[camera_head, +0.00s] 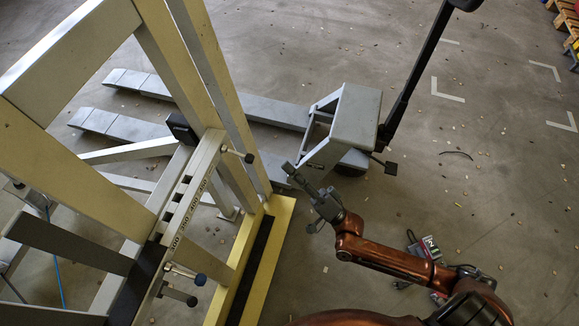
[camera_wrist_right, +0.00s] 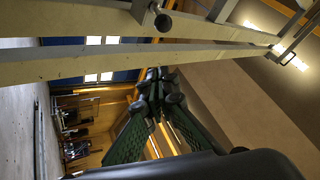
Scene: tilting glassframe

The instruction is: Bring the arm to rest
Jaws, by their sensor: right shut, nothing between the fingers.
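My right arm comes in from the lower right in the head view. Its gripper (camera_head: 297,174) points to the upper left and is shut with nothing held. It appears just right of the frame's yellow base, apart from it as far as I can tell. The right wrist view shows its two green-padded fingers (camera_wrist_right: 157,88) drawn together at the tips. The large yellow and grey tilting glass frame (camera_head: 172,55) fills the left of the head view. A bar of it (camera_wrist_right: 180,58) also crosses the top of the wrist view. My left gripper is not in view.
A grey pallet truck (camera_head: 357,115) with a black handle stands beyond the gripper, its forks running left behind the frame. Small red and dark items (camera_head: 424,248) lie on the floor by my right arm. The floor at right is mostly clear. A wooden pallet (camera_head: 563,20) sits top right.

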